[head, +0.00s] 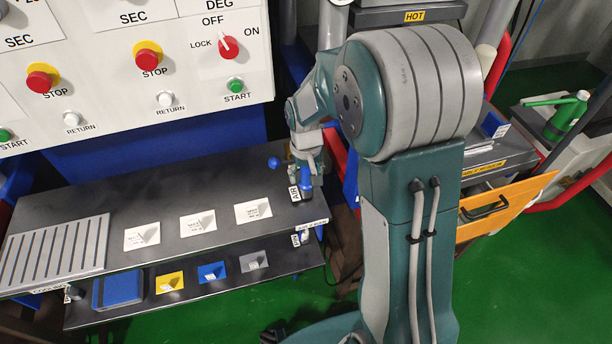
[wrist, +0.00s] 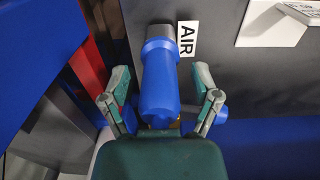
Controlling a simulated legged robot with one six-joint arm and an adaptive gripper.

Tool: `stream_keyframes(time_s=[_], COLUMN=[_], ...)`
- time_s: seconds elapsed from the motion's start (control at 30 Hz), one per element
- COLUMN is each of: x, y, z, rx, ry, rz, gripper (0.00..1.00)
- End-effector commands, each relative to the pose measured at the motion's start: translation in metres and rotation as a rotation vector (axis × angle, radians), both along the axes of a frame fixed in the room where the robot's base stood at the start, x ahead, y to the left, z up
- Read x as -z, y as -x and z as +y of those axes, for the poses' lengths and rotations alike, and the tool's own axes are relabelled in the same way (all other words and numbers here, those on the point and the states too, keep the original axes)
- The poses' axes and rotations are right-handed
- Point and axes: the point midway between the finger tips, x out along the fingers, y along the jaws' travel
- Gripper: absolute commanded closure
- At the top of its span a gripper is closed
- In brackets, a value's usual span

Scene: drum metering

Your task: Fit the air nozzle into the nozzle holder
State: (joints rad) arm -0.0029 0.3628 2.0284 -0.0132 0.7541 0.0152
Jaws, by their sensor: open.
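The air nozzle (wrist: 158,85) is a blue, rounded body between my fingers in the wrist view. Its far end meets a dark grey cylinder (wrist: 158,32) beside the AIR label, which looks like the nozzle holder; how deep the nozzle sits in it I cannot tell. My gripper (wrist: 161,72) is open, with one finger on each side of the nozzle and a visible gap at both sides. In the head view my gripper (head: 306,168) is over the right end of the upper shelf, partly hiding the blue nozzle (head: 303,187) at the AIR label.
The dark upper shelf (head: 175,205) carries several white cards and a slotted grey plate (head: 55,255). A lower shelf (head: 200,295) holds coloured cards and a blue pad (head: 118,289). A control panel (head: 120,70) stands behind. An orange drawer (head: 505,207) is at right.

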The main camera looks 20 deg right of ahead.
Motion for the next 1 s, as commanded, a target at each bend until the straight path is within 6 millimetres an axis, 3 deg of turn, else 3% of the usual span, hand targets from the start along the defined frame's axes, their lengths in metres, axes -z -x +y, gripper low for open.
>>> stream_keyframes(time_s=[0.3, 0.5, 0.7, 1.0], x=[-0.065, -0.098, -0.11, -0.11], y=[-0.002, -0.002, -0.001, -0.002], z=[0.001, 0.002, 0.002, 0.002], rx=[0.0, 0.0, 0.0, 0.0], ry=[0.0, 0.0, 0.0, 0.001], rz=[-0.006, -0.002, 0.001, 0.002], gripper=[0.2, 0.2, 0.2, 0.2])
